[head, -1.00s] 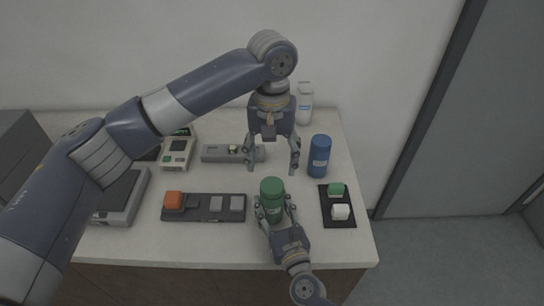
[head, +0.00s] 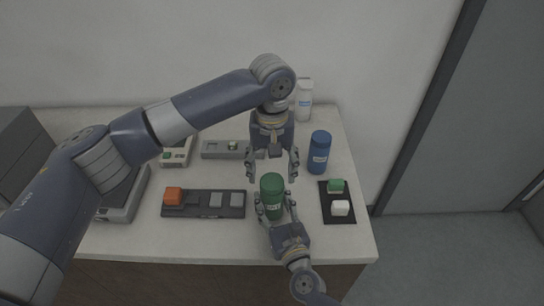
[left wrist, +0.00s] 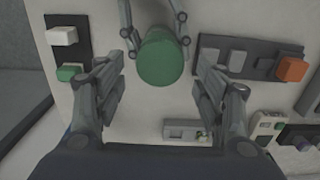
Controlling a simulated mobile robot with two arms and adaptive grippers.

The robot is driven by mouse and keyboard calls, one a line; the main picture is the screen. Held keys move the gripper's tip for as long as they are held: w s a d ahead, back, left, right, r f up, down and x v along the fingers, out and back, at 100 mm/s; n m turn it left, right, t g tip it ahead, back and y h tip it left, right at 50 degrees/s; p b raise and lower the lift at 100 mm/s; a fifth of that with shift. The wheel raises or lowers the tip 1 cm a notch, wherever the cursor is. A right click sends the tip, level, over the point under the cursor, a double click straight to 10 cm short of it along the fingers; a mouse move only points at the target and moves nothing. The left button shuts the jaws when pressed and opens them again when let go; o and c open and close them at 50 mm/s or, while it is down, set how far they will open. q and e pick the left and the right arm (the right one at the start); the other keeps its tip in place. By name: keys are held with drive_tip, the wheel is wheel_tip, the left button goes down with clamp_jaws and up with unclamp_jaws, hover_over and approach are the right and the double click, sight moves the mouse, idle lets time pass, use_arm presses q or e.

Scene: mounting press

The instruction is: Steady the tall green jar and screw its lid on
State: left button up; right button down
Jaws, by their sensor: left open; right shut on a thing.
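The tall green jar (head: 272,207) stands upright near the front edge of the counter, with a green lid (head: 272,183) on top. How tightly the lid sits I cannot tell. My right gripper (head: 274,203) is shut on the jar's body from the front. My left gripper (head: 272,176) is open, pointing down just above and behind the lid. In the left wrist view the round lid top (left wrist: 160,62) lies between and slightly beyond my open left fingers, which do not appear to touch it.
A blue jar (head: 319,153) and a white bottle (head: 304,101) stand behind to the right. A black mat (head: 325,209) holds a green and a white block. A dark tray (head: 205,212) with an orange block lies left, and a grey device (head: 222,150) behind.

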sight(272, 181)
use_arm(q)
drive_tip(key=shift+f, duration=1.55)
drive_tip(key=c, duration=1.1)
drive_tip(key=m, duration=0.5)
drive_tip(key=shift+m, duration=0.4)
drive_tip(key=m, duration=0.4)
drive_tip(key=shift+m, duration=0.3)
drive_tip(key=m, duration=1)
drive_tip(key=shift+m, duration=0.4)
drive_tip(key=o, duration=1.2)
drive_tip(key=shift+o, duration=0.2)
